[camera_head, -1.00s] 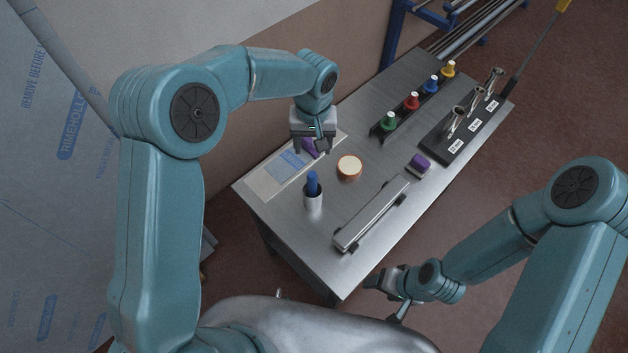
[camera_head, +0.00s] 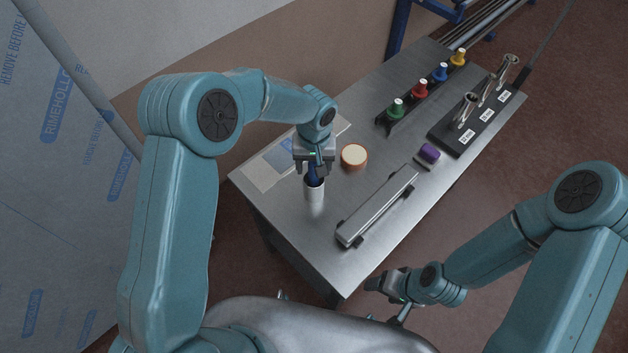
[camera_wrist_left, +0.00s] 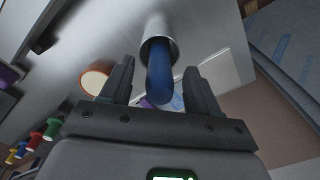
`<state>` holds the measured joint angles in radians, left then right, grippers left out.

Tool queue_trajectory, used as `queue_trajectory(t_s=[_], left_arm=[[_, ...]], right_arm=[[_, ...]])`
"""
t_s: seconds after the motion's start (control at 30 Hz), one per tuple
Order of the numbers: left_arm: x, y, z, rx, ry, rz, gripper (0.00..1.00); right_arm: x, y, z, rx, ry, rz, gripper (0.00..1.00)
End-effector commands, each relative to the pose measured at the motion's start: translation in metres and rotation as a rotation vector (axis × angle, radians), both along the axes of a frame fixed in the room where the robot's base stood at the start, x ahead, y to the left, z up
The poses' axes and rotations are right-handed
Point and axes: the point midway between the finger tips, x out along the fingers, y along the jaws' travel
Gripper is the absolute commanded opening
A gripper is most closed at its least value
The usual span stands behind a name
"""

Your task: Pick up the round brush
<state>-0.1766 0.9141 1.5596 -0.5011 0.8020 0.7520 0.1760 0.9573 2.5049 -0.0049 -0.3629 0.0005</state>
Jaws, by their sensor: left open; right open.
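A blue handle (camera_head: 313,173), which I take as the round brush, stands upright in a pale metal cup (camera_head: 314,192) near the table's front left. In the left wrist view the handle (camera_wrist_left: 160,82) rises from the cup (camera_wrist_left: 158,42); its lower end is hidden inside. My left gripper (camera_head: 314,170) is open just above the cup. Its fingers (camera_wrist_left: 160,75) are on either side of the handle, with gaps visible and no grip. My right gripper (camera_head: 376,284) is open, low in front of the table and away from the brush.
A round pale-topped tin (camera_head: 354,156) stands right of the cup. A long metal bar (camera_head: 377,207) lies nearer the front edge, with a purple block (camera_head: 429,152) beyond.

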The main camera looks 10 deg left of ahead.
Motion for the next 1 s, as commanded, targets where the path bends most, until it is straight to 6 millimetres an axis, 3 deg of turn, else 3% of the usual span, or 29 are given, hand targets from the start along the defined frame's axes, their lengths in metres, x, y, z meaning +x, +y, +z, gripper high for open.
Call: queue_trajectory(t_s=[0.03,0.1,0.3,0.5,0.83,1.0], left_arm=[[0.0,0.0,-0.012,0.0,0.001,0.001,0.61],[0.001,0.0,-0.016,-0.001,-0.001,0.001,0.61],[0.001,0.0,-0.015,-0.002,-0.001,0.001,0.61],[0.001,0.0,-0.015,-0.001,-0.001,0.001,0.01],[0.001,0.001,-0.012,-0.001,0.0,0.001,0.0],[0.001,0.003,0.007,-0.001,-0.001,0.001,0.0]], right_arm=[[0.0,0.0,-0.007,0.0,0.0,0.0,0.66],[0.0,0.0,-0.008,0.0,0.0,0.0,0.66],[0.0,0.0,-0.007,0.0,0.0,0.0,0.66],[0.0,0.0,-0.007,0.0,0.0,0.0,0.66],[0.0,0.0,-0.005,0.0,0.0,0.0,0.66],[0.0,0.0,0.006,0.0,0.0,0.0,0.66]])
